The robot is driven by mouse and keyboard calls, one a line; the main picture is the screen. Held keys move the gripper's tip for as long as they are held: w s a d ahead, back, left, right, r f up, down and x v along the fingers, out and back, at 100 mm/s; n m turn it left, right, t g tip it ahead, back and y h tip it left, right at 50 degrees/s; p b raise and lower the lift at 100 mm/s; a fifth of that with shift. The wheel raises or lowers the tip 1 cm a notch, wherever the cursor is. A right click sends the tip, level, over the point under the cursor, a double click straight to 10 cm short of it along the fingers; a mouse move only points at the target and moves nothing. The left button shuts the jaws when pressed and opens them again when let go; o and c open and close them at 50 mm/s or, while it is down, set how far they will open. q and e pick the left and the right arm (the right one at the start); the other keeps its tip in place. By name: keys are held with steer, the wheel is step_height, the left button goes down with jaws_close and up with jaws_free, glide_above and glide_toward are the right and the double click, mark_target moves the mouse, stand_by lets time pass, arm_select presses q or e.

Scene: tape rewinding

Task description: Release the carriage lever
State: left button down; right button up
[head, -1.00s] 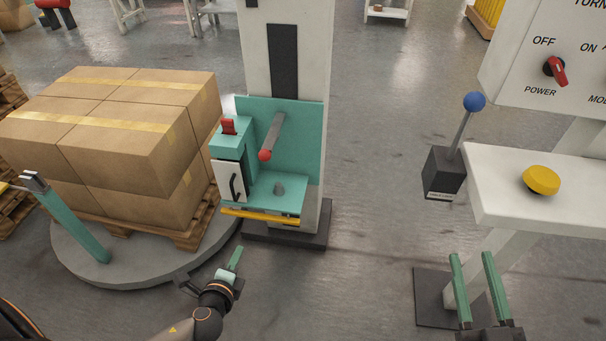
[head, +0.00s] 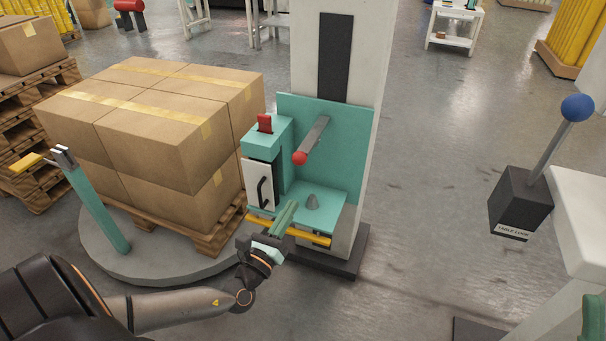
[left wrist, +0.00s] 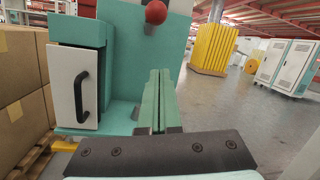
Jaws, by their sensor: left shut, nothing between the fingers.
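A grey lever (head: 315,138) with a red ball knob (head: 300,158) sticks out from the teal plate of the wrapping carriage (head: 348,150). The red knob also shows at the top of the left wrist view (left wrist: 156,12). My left gripper (head: 289,207) is shut and empty, its fingers pointing up over the front of the carriage shelf. It is below the knob and apart from it. In the left wrist view the closed fingers (left wrist: 161,75) point forward, with the knob above them. One finger of my right gripper (head: 594,309) shows at the right edge; the rest is out of view.
A teal box (head: 268,137) with a red switch (head: 265,123) and a white door (head: 257,185) stands left of the lever. A yellow bar (head: 315,238) runs along the shelf front. Stacked cartons (head: 150,160) stand left; a blue-knobbed lever (head: 578,108) stands right.

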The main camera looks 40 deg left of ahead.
arm_select(q)
steer(key=b+x, duration=0.1)
steer(key=x, duration=0.9)
steer(key=shift+s+a+r+p, duration=0.15)
steer(key=shift+s+r+p, duration=0.15)
steer(key=shift+r, duration=0.25)
steer(key=shift+s+a+r+p, duration=0.15)
steer(key=shift+s+r, duration=0.25)
steer(key=shift+r, duration=0.2)
steer(key=shift+s+a+r+p, duration=0.15)
steer(key=shift+s+r+p, duration=0.1)
steer(key=shift+s+r, duration=0.25)
steer(key=shift+w+r, duration=0.1)
steer(key=shift+w, duration=0.05)
